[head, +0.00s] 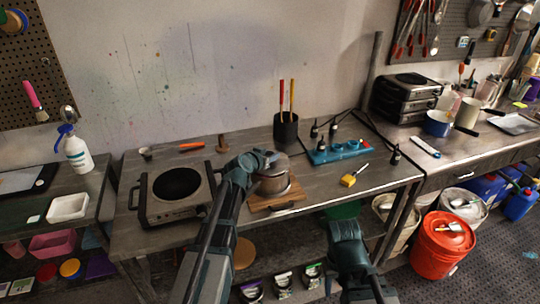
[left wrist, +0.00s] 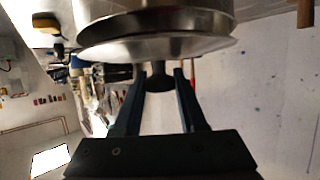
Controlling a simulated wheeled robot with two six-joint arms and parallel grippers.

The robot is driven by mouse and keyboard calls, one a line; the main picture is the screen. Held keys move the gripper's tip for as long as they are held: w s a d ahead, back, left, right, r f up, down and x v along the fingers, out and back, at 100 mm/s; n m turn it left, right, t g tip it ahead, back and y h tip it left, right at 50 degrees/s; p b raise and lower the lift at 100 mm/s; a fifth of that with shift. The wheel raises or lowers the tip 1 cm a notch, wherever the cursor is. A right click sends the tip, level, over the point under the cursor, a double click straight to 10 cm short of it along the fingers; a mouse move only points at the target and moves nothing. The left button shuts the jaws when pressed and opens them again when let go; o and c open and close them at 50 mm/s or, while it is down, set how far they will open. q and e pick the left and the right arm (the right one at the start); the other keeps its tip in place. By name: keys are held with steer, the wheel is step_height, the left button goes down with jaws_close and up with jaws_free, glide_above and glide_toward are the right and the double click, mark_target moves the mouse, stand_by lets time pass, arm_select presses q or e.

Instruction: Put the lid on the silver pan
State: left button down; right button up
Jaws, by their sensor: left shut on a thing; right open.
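The silver pan (head: 271,185) stands on a wooden board at the front of the middle table. My left gripper (head: 268,160) is over the pan and hides part of its top. In the left wrist view, my left gripper (left wrist: 160,76) is shut on the dark knob (left wrist: 158,84) of the silver lid (left wrist: 165,50). The lid is right at the pan's rim (left wrist: 150,22); I cannot tell whether it is fully seated. My right gripper (head: 346,228) is open and empty, low in front of the table's edge.
A hot plate (head: 178,185) is left of the pan. A black cup (head: 286,131) with tools stands behind it. A blue rack (head: 338,151) with dark bottles and a yellow brush (head: 350,180) are to the right. A red-orange bucket (head: 443,240) is on the floor.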

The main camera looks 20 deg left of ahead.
arm_select(q)
steer(key=shift+f+b, duration=0.25)
steer(key=shift+b, duration=0.05)
steer(key=shift+s+f, duration=0.15)
steer(key=shift+s, duration=0.1)
stand_by(0.4)
steer(key=c, duration=0.9)
jaws_free()
steer(key=o, duration=0.5)
steer(key=shift+w, duration=0.15)
steer(key=p+v, duration=0.5)
steer(key=v, duration=0.8)
steer(key=shift+s+a, duration=0.1)
steer(key=shift+s, duration=0.2)
